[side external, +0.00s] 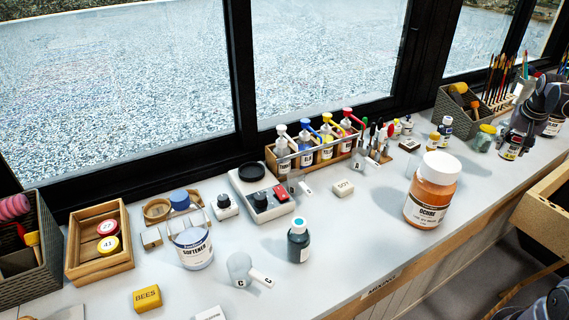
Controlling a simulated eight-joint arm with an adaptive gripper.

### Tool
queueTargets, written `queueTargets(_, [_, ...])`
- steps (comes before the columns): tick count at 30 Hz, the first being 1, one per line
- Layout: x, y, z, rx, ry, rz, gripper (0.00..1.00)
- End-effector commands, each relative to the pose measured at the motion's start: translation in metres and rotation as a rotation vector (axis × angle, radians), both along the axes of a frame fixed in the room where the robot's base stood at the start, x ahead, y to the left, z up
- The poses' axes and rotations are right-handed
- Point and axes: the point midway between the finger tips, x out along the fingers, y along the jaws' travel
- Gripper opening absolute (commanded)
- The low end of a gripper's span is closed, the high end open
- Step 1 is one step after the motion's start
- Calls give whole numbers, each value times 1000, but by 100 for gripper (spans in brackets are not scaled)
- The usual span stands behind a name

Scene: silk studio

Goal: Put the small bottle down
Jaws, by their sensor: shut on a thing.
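My gripper (522,122) is at the far right of the side external view, dark grey and pointing down over the counter. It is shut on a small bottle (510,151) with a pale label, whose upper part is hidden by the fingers. The bottle looks about upright. I cannot tell whether its base touches the counter (350,230).
A dark jar (553,127) stands close behind my gripper. A yellow-lidded jar (484,138) and a dark white-capped bottle (445,129) stand to the left. A large orange jar (431,190) stands nearer. A wooden drawer (545,205) lies below the counter edge.

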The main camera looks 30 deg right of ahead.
Motion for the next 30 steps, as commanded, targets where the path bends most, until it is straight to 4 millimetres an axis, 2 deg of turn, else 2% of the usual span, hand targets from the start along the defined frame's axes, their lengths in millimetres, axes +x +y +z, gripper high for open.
queueTargets(3, [-16,-4,10,0,0,-2,12])
queueTargets(10, [-27,-6,28,0,-1,0,12])
queueTargets(21, [-28,-6,103,0,0,0,12])
queueTargets(28, [-28,-6,133,0,0,0,12])
queueTargets(30, [-17,8,132,1,0,42,12])
